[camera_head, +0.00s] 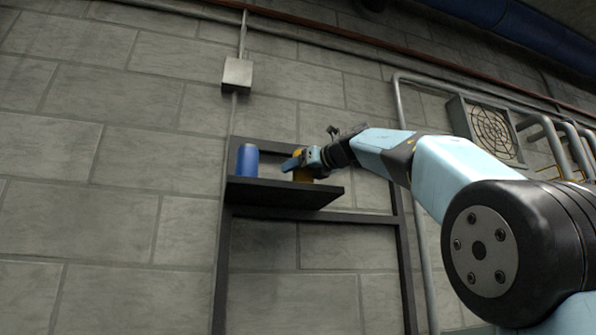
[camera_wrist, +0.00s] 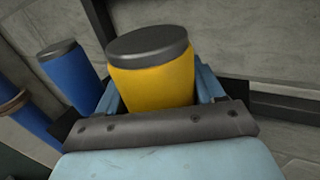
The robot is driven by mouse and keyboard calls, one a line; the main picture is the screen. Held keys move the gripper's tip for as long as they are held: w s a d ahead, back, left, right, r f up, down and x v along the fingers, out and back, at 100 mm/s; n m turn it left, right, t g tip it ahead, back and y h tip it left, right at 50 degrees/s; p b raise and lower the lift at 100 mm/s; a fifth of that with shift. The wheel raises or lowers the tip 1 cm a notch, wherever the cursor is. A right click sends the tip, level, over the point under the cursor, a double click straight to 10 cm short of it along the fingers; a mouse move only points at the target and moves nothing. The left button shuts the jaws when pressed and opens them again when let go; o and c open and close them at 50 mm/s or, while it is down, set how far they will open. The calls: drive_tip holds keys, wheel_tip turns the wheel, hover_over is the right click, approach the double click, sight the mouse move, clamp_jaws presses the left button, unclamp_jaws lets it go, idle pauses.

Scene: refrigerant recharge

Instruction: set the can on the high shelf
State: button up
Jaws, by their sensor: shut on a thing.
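A yellow can (camera_wrist: 152,82) with a dark grey lid is between the fingers of my gripper (camera_head: 300,164) in the wrist view. My gripper is shut on it. In the head view the yellow can (camera_head: 302,175) is partly hidden by the gripper and sits at the level of the dark high shelf (camera_head: 285,192). I cannot tell whether its base touches the shelf, as the camera looks from below. A blue can (camera_head: 247,160) stands upright on the shelf's left end, apart from the yellow one. It also shows in the wrist view (camera_wrist: 72,80).
The shelf is on a dark frame (camera_head: 222,250) against a block wall. A grey box (camera_head: 237,75) with a conduit is above it. Pipes (camera_head: 403,110) and a fan grille (camera_head: 492,131) are to the right. The shelf's right end looks bare.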

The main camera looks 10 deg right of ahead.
drive_tip(key=shift+f, duration=0.45)
drive_tip(key=o, duration=1.5)
drive_tip(key=shift+c, duration=0.2)
drive_tip(key=shift+s+d, duration=0.1)
drive_tip(key=v, duration=1.3)
drive_tip(key=shift+s+d, duration=0.15)
drive_tip(key=shift+d, duration=0.05)
